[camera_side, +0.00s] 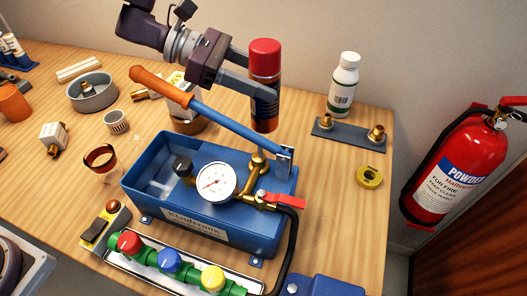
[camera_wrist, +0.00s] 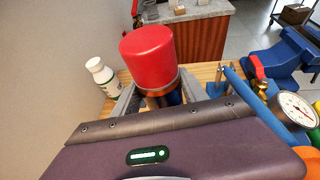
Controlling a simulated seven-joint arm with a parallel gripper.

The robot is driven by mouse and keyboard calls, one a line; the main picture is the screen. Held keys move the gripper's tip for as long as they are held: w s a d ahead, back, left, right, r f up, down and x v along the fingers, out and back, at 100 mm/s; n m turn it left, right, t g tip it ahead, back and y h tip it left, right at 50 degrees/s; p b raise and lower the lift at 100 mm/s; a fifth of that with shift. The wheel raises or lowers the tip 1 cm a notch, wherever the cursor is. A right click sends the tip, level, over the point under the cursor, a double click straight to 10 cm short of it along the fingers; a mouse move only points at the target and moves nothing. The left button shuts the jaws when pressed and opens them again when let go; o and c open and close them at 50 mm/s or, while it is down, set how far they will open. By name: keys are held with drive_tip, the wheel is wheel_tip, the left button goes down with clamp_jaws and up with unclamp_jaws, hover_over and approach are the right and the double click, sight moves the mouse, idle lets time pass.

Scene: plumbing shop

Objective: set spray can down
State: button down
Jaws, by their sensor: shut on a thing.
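The spray can (camera_side: 265,88) has a red cap and a dark blue and orange body. It stands upright between the fingers of my gripper (camera_side: 262,80), which is shut on it. In the side view the can is behind the blue pump's lever, near the wall side of the bench (camera_side: 340,210). I cannot tell for sure whether its base touches the wood. In the wrist view the red cap (camera_wrist: 147,52) faces the camera, and the lower body of the can is hidden by my gripper (camera_wrist: 165,98).
A blue test pump (camera_side: 210,228) with a gauge and an orange-handled lever (camera_side: 210,112) stands in front of the can. A white bottle (camera_side: 343,84) and a grey plate with brass fittings (camera_side: 348,133) are to the right. Bare wood lies between can and plate.

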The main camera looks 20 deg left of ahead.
sight(262, 120)
wheel_tip(262, 120, down, 10)
drive_tip(key=shift+f, duration=0.1)
drive_tip(key=c, duration=0.6)
unclamp_jaws()
drive_tip(key=shift+f, duration=0.1)
drive_tip(key=shift+a+r, duration=0.15)
drive_tip(key=shift+r, duration=0.05)
drive_tip(key=v, duration=1.1)
drive_tip(key=shift+s+a+r, duration=0.15)
drive_tip(key=shift+a+r, duration=0.05)
drive_tip(key=shift+a, duration=0.1)
